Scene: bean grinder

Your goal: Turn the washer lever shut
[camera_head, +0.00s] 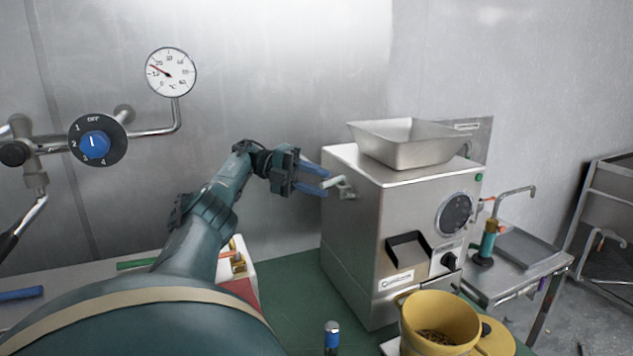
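A small pale metal lever (341,184) sticks out from the left side of the steel grinder (345,245). My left gripper (328,183) is beside it, with its two blue fingers pointing right at the lever. The fingers are apart and the gripper is open. The tips are close to the lever's outer end; I cannot tell whether they touch it. No label marks this lever as the washer's. My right gripper is not in view.
A steel hopper (409,143) tops the grinder. A yellow bucket (440,318) with dark contents stands in front of it. A blue dial (96,145) and a round gauge (170,72) are on the left wall. A steel side table (515,262) stands at right.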

